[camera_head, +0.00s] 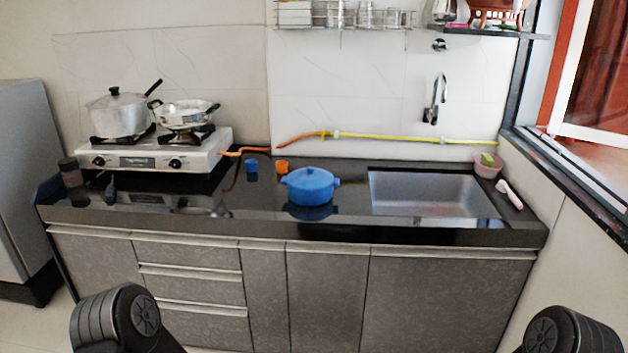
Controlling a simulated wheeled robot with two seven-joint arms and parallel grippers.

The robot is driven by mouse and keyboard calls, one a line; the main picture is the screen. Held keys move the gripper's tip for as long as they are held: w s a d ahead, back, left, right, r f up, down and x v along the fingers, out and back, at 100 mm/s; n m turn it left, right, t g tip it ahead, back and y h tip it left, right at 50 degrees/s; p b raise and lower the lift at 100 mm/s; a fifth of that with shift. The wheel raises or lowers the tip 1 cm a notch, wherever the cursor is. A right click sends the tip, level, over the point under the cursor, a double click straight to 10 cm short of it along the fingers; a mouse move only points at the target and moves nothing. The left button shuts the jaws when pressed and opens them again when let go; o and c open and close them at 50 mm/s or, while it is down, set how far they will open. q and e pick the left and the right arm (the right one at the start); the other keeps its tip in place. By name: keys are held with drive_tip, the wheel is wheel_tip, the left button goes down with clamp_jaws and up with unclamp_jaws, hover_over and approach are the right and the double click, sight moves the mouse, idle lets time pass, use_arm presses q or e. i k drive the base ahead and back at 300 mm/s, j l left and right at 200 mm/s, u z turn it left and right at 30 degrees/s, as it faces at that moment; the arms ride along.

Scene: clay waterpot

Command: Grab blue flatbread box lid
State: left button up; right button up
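A blue round box with side handles (310,190) stands on the black countertop, left of the sink. Its blue lid (310,174) is on top and has a small knob. Two dark rounded parts of my arms show at the bottom left and bottom right, well in front of and below the counter. Neither of my grippers is in the picture.
A gas stove (158,154) with a lidded pot (118,114) and a pan (184,113) stands at left. Small blue (252,166) and orange (282,167) cups sit behind the box. A sink (425,194) lies right. The counter's front edge (290,232) faces me.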

sight(309, 178)
drive_tip(key=i+j, duration=0.3)
drive_tip(key=j, duration=0.15)
drive_tip(key=i+j, duration=0.25)
drive_tip(key=j, duration=0.2)
drive_tip(key=i+l, duration=0.3)
drive_tip(key=i, duration=0.15)
drive_tip(key=i+l, duration=0.45)
drive_tip(key=l, duration=0.2)
drive_tip(key=i+l, duration=0.1)
drive_tip(key=l, duration=0.25)
